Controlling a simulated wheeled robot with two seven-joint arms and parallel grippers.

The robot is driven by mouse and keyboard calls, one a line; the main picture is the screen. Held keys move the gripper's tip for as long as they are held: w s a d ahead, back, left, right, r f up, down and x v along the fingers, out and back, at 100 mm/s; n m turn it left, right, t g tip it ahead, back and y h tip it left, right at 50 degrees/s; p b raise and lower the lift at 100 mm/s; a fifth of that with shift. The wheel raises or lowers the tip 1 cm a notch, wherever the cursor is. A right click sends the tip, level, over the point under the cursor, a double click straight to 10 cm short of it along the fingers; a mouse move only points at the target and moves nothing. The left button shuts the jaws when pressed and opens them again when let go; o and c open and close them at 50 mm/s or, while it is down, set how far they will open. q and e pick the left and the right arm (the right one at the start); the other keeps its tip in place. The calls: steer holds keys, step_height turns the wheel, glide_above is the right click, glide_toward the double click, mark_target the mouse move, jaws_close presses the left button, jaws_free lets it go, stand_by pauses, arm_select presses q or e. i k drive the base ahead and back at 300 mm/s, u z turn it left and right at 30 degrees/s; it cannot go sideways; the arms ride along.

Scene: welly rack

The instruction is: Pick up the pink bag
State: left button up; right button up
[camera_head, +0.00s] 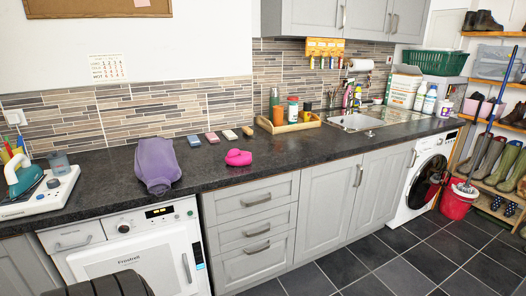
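A small bright pink object (238,157) lies on the dark countertop (205,168), near its front edge. It is rounded and lumpy; I cannot tell from its shape whether it is a bag. To its left, a larger purple, soft-looking bag-like thing (157,163) rests on the counter above the white machine, with its narrower end toward the front edge. Neither gripper can be made out in the head view. A dark ribbed part at the bottom left edge may be mine.
Several small coloured blocks (213,138) lie behind the pink object. A wooden tray (290,124) with bottles stands to the right, before the sink (355,122). A white device (38,190) is at the left. A red bucket (457,203) with a mop stands on the floor.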

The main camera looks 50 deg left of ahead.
mark_target(235, 157)
steer(key=i, duration=2.9)
steer(key=u, duration=2.15)
